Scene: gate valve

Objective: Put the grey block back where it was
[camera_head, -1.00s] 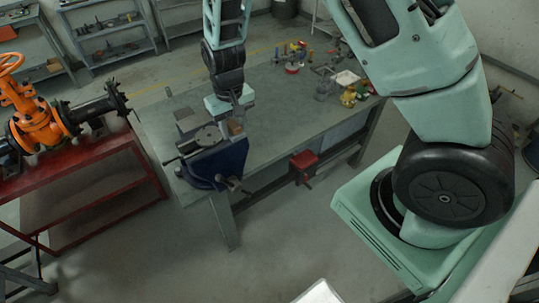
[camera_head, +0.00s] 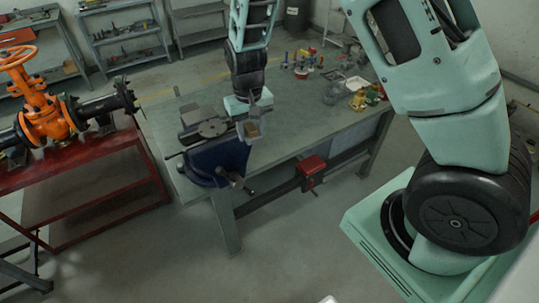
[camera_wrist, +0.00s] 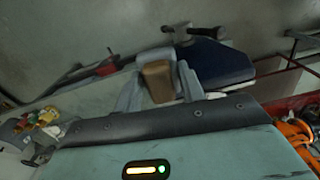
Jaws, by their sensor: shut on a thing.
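My gripper (camera_head: 250,122) is at the front left of the workbench, just right of the blue vise (camera_head: 218,158). It is shut on a small block (camera_head: 252,130), which shows a tan-brown face with a greyish upper part. In the wrist view the block (camera_wrist: 157,82) sits between the two grey fingers of my gripper (camera_wrist: 160,88). The vise (camera_wrist: 222,62) lies just beyond it there. I cannot tell whether the block touches the vise.
The workbench (camera_head: 300,135) has clear room right of my gripper. Small tools and coloured items (camera_head: 365,95) stand at its far right. A red box (camera_head: 313,165) hangs at its front. An orange gate valve (camera_head: 45,118) stands on a red table (camera_head: 85,165) at left.

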